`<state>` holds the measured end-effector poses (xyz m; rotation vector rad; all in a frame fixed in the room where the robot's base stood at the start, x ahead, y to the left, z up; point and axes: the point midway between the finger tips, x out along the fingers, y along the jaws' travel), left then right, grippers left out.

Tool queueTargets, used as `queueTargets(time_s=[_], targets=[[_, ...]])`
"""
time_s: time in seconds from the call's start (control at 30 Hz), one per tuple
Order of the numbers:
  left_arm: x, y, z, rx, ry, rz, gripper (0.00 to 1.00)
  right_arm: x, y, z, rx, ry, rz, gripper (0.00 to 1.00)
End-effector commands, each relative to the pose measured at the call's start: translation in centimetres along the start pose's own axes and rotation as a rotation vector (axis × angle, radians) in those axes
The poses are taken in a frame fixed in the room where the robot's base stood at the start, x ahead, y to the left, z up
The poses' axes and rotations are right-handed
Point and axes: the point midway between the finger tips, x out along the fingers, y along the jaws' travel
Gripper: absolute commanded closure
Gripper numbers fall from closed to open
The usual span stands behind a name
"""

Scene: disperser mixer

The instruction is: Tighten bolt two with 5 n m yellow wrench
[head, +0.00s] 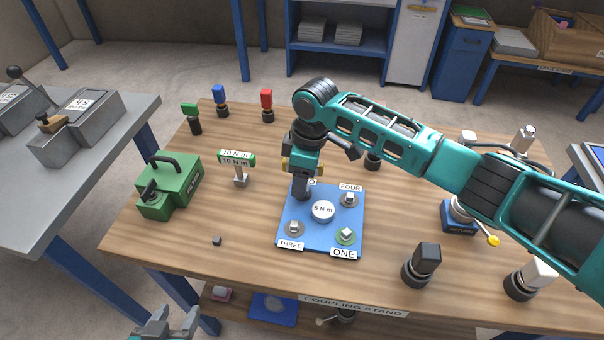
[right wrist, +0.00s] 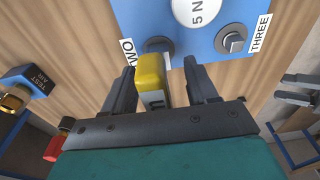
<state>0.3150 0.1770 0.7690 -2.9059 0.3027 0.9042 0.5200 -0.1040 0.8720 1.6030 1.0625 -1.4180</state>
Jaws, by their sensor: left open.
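The blue plate (head: 318,245) carries labelled bolts around a white "5 N m" disc (head: 323,210). Bolt two sits at its far left corner, mostly hidden by my right gripper (head: 304,190) in the head view. In the right wrist view its dark head (right wrist: 158,46) shows by a partly covered label. The yellow wrench (right wrist: 151,78) is between the fingers of my right gripper (right wrist: 163,85), with a gap by the right finger. Its lower end is hidden, so I cannot tell whether it is on the bolt. My left gripper (head: 167,325) is open and empty, low at the left.
A green "10 N m" wrench (head: 238,165) stands left of the plate, near a green case (head: 170,187). Bolts three (head: 294,228), four (head: 348,199) and one (head: 345,236) are on the plate; one has a green ring. Coloured connectors stand at the table's back and right.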

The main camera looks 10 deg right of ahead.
Motion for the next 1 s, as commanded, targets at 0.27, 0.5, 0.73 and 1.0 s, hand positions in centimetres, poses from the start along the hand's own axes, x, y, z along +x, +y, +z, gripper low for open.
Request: queueTargets(time_s=[0.27,0.5,0.73,1.0], targets=[[0.1,0.0,-0.2,0.001,0.004,-0.001,0.47,-0.2,0.0,0.0,0.000,-0.001,0.000,0.42],[-0.2,-0.1,-0.6,0.001,0.004,-0.001,0.47,-3.9,0.1,0.0,-0.002,0.002,0.002,0.42],[-0.4,-0.1,-0.8,0.000,0.004,-0.001,0.47,-9.0,0.1,-0.1,-0.001,0.003,0.004,0.42],[-0.4,-0.1,-0.8,0.000,0.003,-0.001,0.47,-12.4,0.0,0.0,-0.001,0.000,0.000,0.42]])
